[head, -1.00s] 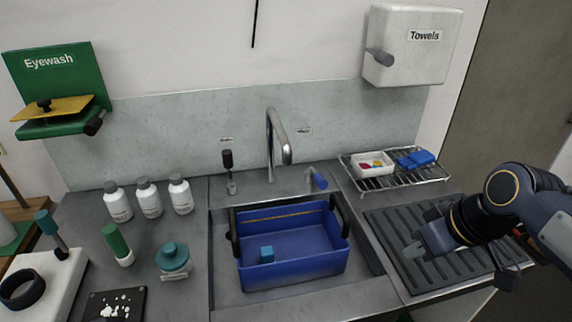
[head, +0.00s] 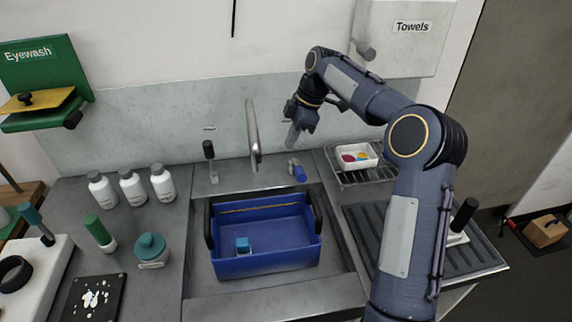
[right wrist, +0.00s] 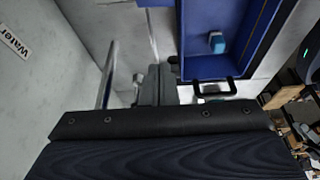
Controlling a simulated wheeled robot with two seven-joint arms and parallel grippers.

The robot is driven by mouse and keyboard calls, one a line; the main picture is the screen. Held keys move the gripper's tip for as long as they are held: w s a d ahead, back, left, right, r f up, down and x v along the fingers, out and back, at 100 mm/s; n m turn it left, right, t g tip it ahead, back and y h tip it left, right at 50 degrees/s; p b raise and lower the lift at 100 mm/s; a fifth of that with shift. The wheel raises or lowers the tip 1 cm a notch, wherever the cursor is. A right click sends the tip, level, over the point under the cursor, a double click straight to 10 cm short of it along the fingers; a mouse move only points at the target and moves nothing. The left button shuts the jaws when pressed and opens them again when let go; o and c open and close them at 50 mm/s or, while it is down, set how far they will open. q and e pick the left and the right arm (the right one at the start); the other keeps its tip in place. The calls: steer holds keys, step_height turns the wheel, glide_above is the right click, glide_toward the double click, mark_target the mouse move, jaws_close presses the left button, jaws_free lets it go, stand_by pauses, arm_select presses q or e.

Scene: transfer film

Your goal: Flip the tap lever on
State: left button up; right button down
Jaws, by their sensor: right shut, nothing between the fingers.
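The silver gooseneck tap spout (head: 253,137) rises behind the sink. To its right a short lever with a blue grip (head: 299,172) sits low on the counter, tilted toward the basin. To its left stands an upright black-handled fitting (head: 209,150). My right gripper (head: 292,137) is shut and empty, pointing down above the blue lever and right of the spout, apparently apart from the lever. In the right wrist view the shut fingers (right wrist: 156,85) show beside the spout (right wrist: 107,75); I cannot clearly tell the lever there. My left gripper is out of view.
A blue tub (head: 265,264) holding a teal block (head: 242,245) sits in the sink. A wire rack with a white tray (head: 357,156) stands to the right. Several white bottles (head: 132,187) stand left. A wall label reading "Water" (right wrist: 13,40) shows in the wrist view.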

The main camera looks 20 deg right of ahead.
mark_target(298, 167)
arm_select(q)
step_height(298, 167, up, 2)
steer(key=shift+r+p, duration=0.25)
steer(key=shift+p, duration=1)
arm_select(e)
step_height(298, 167, down, 10)
steer(key=shift+d, duration=0.25)
steer(key=shift+s, duration=0.15)
steer(key=shift+d+f, duration=0.1)
steer(key=shift+d, duration=0.05)
